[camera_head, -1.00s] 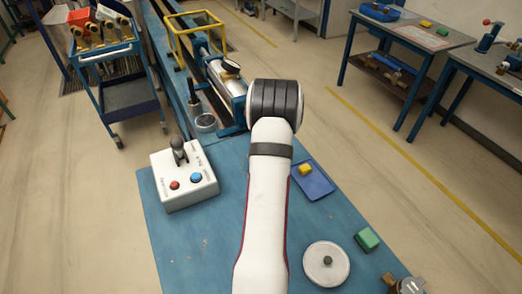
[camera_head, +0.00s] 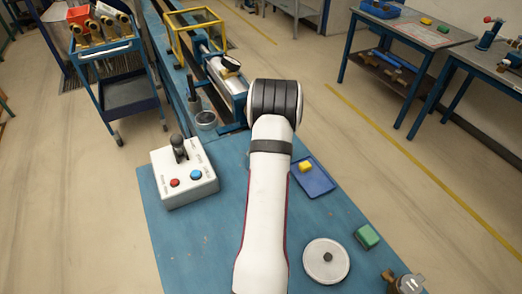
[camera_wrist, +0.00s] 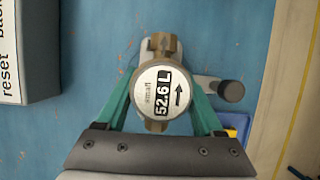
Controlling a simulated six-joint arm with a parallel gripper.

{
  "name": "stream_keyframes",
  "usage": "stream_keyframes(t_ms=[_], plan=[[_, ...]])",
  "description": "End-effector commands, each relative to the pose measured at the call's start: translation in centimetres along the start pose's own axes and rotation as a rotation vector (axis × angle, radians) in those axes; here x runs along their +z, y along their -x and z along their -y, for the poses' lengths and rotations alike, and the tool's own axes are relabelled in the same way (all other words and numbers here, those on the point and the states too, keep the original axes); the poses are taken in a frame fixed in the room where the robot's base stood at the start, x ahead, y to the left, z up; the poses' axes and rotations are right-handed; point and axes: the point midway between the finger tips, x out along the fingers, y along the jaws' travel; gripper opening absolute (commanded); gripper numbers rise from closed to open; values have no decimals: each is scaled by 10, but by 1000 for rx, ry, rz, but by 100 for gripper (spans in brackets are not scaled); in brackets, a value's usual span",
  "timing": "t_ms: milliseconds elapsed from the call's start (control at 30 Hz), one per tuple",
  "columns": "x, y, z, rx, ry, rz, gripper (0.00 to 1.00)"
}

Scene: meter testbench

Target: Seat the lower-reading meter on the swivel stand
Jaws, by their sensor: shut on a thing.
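My gripper (camera_wrist: 158,104) has its green fingers closed on both sides of a small round meter (camera_wrist: 149,101) with brass ends. The meter's pale face reads 52.6 L, with "small" and an arrow on it. A pale grey fitting (camera_wrist: 205,83) with a side arm ending in a dark round knob (camera_wrist: 231,92) shows partly behind the meter; it may be the swivel stand. I cannot tell whether the meter touches it. In the head view my arm hides the gripper and held meter. Another brass-ended object (camera_head: 405,284), perhaps a meter, is cut off at the lower right.
A white button box (camera_head: 184,174) stands left of my arm. A blue tray (camera_head: 322,187) with a yellow block, a green block (camera_head: 367,236) and a white disc (camera_head: 326,261) lie to the right. A pipe bench (camera_head: 222,95) runs behind. Blue table surface is bare at the front left.

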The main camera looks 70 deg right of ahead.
Motion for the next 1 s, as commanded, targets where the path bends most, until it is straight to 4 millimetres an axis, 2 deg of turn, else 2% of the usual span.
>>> stream_keyframes(t_ms=[433, 467, 600, 633, 1000], plan=[[-1, -4, 0, -1, 0, 1, 0], [-1, -4, 0, -1, 0, 1, 71], [-1, -4, 0, -1, 0, 1, 96], [-1, -4, 0, -1, 0, 1, 100], [-2, -4, 0, 0, 0, -1, 100]])
